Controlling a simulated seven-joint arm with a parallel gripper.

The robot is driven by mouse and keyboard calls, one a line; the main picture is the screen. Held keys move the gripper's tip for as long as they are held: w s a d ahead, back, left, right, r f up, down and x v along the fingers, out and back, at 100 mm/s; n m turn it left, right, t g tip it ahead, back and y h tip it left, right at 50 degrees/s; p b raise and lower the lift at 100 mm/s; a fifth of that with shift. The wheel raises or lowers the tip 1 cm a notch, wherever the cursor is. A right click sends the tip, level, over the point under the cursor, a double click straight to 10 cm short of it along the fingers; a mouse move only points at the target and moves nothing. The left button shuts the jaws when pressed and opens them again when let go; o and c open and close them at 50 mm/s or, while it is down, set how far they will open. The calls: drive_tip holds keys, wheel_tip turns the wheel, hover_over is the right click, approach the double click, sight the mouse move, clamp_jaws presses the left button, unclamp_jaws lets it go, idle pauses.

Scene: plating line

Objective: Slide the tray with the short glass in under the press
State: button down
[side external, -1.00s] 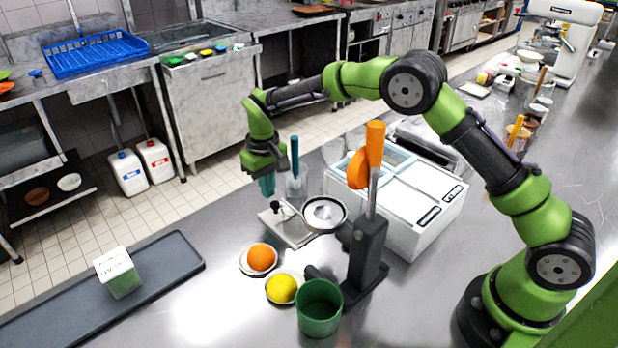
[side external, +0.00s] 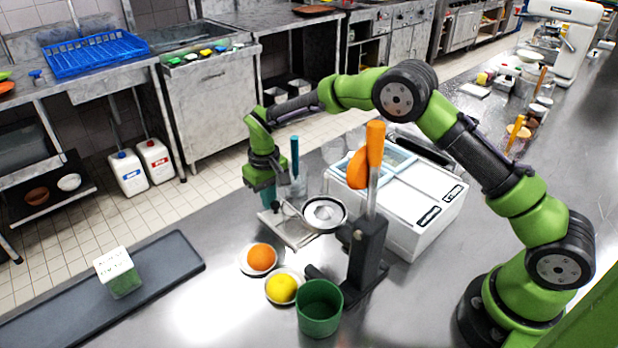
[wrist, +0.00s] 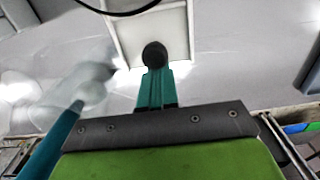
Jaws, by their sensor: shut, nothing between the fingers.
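The tray (side external: 297,235) is a flat pale metal plate with a black knob (side external: 276,206) at its left end. It lies on the counter, its right part by the press. The press (side external: 370,240) is a dark stand with an orange lever and a round metal cup (side external: 324,214). My gripper (side external: 268,200) is shut and empty, pointing down at the knob end of the tray. In the wrist view its teal fingertips (wrist: 155,75) come up to the knob (wrist: 154,54); contact cannot be told. I cannot make out a short glass on the tray; the cup may hide it.
A clear glass (side external: 297,186) with a teal stick stands close behind the tray. An orange (side external: 261,257) and a lemon (side external: 282,289) on saucers and a green cup (side external: 320,308) stand in front. A white box (side external: 420,215) is behind the press. The left counter has free room.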

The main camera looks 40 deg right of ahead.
drive_tip(key=shift+s+f, duration=0.1)
drive_tip(key=shift+f, duration=0.35)
drive_tip(key=shift+s, duration=0.1)
drive_tip(key=shift+s+a, duration=0.2)
drive_tip(key=shift+s, duration=4.3)
drive_tip(key=shift+w+d+r, duration=0.1)
drive_tip(key=shift+w+r, duration=0.2)
drive_tip(key=shift+r, duration=0.9)
drive_tip(key=shift+w+d+r, duration=0.1)
drive_tip(key=shift+w+r, duration=0.15)
drive_tip(key=shift+r, duration=1)
drive_tip(key=shift+w+r, duration=0.3)
drive_tip(key=shift+r, duration=0.9)
